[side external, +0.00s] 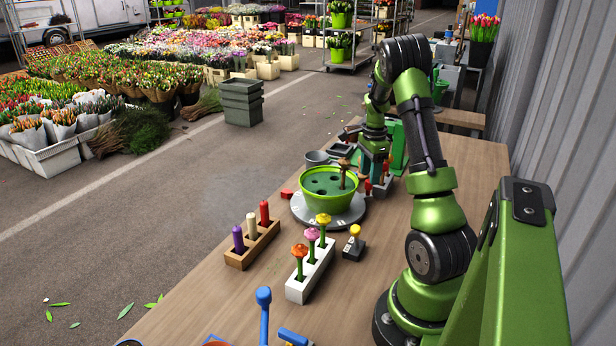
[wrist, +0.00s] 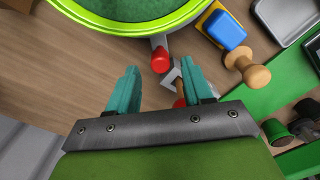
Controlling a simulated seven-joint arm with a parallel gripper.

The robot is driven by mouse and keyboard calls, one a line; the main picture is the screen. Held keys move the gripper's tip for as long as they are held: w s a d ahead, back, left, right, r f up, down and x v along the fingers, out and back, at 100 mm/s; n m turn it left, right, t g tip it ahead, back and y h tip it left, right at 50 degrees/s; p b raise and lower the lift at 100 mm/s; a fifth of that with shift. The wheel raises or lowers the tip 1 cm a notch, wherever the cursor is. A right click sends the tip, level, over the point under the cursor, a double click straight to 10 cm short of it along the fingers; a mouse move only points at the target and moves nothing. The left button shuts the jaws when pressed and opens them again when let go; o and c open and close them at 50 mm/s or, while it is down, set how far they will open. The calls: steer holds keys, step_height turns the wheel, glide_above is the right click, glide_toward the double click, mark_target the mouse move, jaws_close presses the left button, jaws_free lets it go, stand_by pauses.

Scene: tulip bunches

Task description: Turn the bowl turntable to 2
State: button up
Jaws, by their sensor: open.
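The bowl turntable (side external: 328,217) is a pale grey disc with dark marks on its rim, on the wooden table. A bright green bowl (side external: 330,199) with a dark green, holed top sits on it. In the wrist view the bowl (wrist: 130,12) fills the top edge. A red knob (wrist: 160,60) on a grey stub sticks out below the bowl's rim. My gripper (wrist: 160,72) is open, with its teal fingers apart and the red knob just ahead of the gap, not gripped. In the side view my gripper (side external: 375,172) is low, right of the bowl. The rim numbers are unreadable.
A wooden rack (side external: 251,245) with coloured pegs and a white block (side external: 310,271) with flowers stand in front. A yellow-topped stand (side external: 353,243) is near the turntable. A blue block (wrist: 226,30) and a wooden knob (wrist: 247,68) lie right of my fingers.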

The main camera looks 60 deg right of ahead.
steer(key=shift+f, duration=1.5)
jaws_close()
